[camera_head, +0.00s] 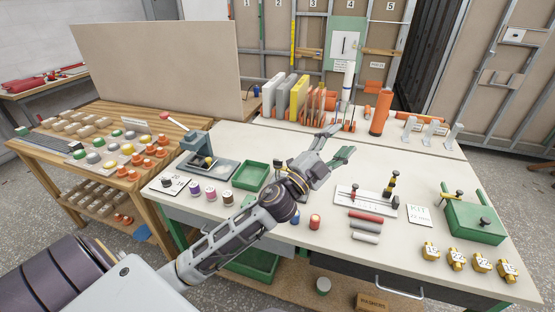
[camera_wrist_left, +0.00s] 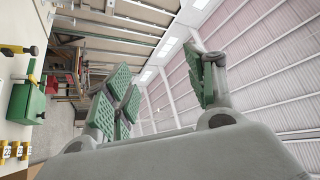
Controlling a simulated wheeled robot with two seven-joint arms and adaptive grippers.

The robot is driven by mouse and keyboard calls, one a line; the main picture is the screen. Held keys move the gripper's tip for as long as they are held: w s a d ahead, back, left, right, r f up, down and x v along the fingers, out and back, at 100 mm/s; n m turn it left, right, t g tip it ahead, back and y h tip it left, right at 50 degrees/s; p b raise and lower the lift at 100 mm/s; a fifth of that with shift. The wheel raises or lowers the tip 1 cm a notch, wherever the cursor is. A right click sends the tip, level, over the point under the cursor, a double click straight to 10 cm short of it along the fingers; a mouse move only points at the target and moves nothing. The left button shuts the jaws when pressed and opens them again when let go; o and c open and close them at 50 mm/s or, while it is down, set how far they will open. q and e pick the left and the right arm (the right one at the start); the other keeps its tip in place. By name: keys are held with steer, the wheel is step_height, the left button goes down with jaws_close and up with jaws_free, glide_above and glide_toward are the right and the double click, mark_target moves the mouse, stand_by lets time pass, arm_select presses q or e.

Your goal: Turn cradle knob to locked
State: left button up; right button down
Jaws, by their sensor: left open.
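A green cradle-like block (camera_head: 474,218) with black knobs stands at the right of the white bench. One knob (camera_head: 459,194) sits on its upper left, another (camera_head: 485,221) on its front side. I cannot tell which one the task means, or its turned position. The green block also shows at the left edge of the left wrist view (camera_wrist_left: 27,104). My left gripper (camera_head: 337,143) is open and empty above the bench middle, well left of the block. Its green-padded fingers (camera_wrist_left: 160,92) stand apart in the wrist view. My right gripper is not in view.
A white gauge plate (camera_head: 352,199) with posts and several rods lie between gripper and block. Brass numbered fittings (camera_head: 456,256) line the front right. A KIT card (camera_head: 419,215) lies left of the block. Upright panels and an orange cylinder (camera_head: 381,112) stand behind.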

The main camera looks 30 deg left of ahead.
arm_select(q)
steer(key=s+d+m+g+h, duration=0.2)
steer(key=d+m+g+h, duration=1)
steer(key=m, duration=0.8)
steer(key=w+a+f+g+y, duration=0.1)
steer(key=a+f+y, duration=0.2)
steer(key=a+y, duration=0.25)
steer(key=w+a+f+m+g+y, duration=0.1)
steer(key=w+a+f+g+y, duration=0.2)
steer(key=a, duration=0.4)
steer(key=a+f+y, duration=0.3)
steer(key=a+y, duration=0.2)
steer(key=a, duration=0.2)
steer(key=a+r+n+g+y, duration=0.1)
steer(key=a+y, duration=0.5)
steer(key=a, duration=0.8)
step_height(320, 180, up, 2)
steer(key=shift+s+r+n, duration=0.1)
steer(key=shift+s+n, duration=0.15)
steer(key=shift+n, duration=0.45)
